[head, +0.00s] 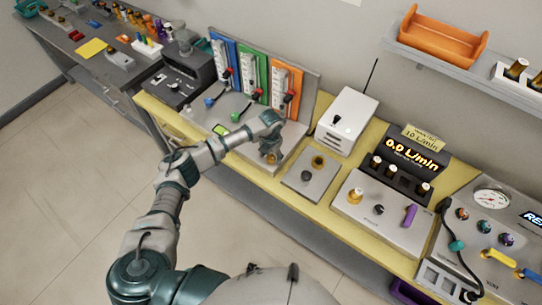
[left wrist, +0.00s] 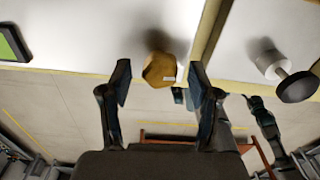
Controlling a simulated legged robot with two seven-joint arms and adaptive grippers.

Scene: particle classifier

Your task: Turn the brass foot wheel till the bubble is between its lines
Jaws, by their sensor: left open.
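The brass foot wheel (left wrist: 160,69) is a faceted knob with a small pale mark, at the near edge of the pale base plate. In the left wrist view it sits between the two fingertips of my left gripper (left wrist: 159,84), with a gap on each side. In the head view my left gripper (head: 270,146) is over the front right of the base plate, with the brass wheel below it, partly hidden. The gripper is open. The green level window (head: 220,130) lies on the plate to the left; it also shows in the left wrist view (left wrist: 12,44). No bubble or lines can be made out.
Blue, green and orange flowmeter panels (head: 285,82) stand behind the base plate, with knobs in front. A grey plate with knobs (head: 311,174) and a white box (head: 346,121) stand to the right. The yellow bench edge (head: 221,157) runs in front.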

